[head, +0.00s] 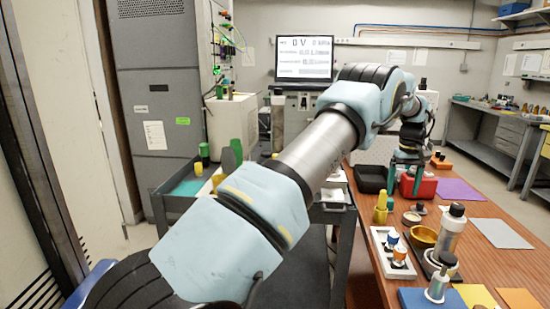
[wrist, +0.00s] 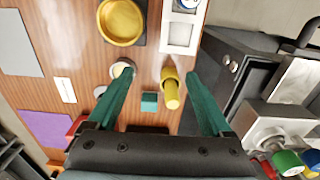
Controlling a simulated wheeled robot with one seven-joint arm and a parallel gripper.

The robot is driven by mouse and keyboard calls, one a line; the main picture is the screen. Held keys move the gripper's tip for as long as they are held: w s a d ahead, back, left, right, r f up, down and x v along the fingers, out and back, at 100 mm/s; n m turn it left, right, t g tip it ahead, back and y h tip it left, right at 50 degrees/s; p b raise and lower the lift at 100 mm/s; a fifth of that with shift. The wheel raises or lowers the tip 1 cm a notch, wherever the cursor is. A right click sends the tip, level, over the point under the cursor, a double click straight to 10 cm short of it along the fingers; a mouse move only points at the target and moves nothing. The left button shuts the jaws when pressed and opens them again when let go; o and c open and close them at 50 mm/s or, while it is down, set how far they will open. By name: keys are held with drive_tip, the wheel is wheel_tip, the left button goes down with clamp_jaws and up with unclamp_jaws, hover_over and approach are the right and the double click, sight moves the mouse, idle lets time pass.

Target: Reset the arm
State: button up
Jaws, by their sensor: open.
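My arm stretches across the head view from the lower left to the workbench at the right. My gripper (head: 407,172) hangs over the bench near a red box (head: 428,187), pointing down. In the wrist view, the two green fingers of my gripper (wrist: 160,73) are spread wide and hold nothing. A yellow bottle (wrist: 171,90) and a small green block (wrist: 149,102) show between the fingers, on the bench below. The bottle also shows in the head view (head: 381,208). A small round dish (wrist: 122,69) lies by the left fingertip.
A gold bowl (head: 422,236) and a white tray (head: 385,242) with small bottles stand nearer on the wooden bench (head: 480,262). A black box (head: 370,179) is beside the red box. A dark cart (head: 335,216) stands left of the bench. Purple and grey sheets lie on the right.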

drive_tip(key=a+r, duration=0.1)
drive_tip(key=a, duration=0.7)
drive_tip(key=a+r, duration=0.2)
drive_tip(key=a, duration=0.6)
drive_tip(key=a+r, duration=0.1)
drive_tip(key=a, duration=0.7)
drive_tip(key=shift+s+r, duration=0.15)
drive_tip(key=shift+s, duration=0.1)
drive_tip(key=s+a+f+t, duration=0.1)
drive_tip(key=s+a+f, duration=0.1)
drive_tip(key=s+a, duration=1.9)
drive_tip(key=shift+s+a, duration=0.4)
drive_tip(key=shift+a, duration=0.05)
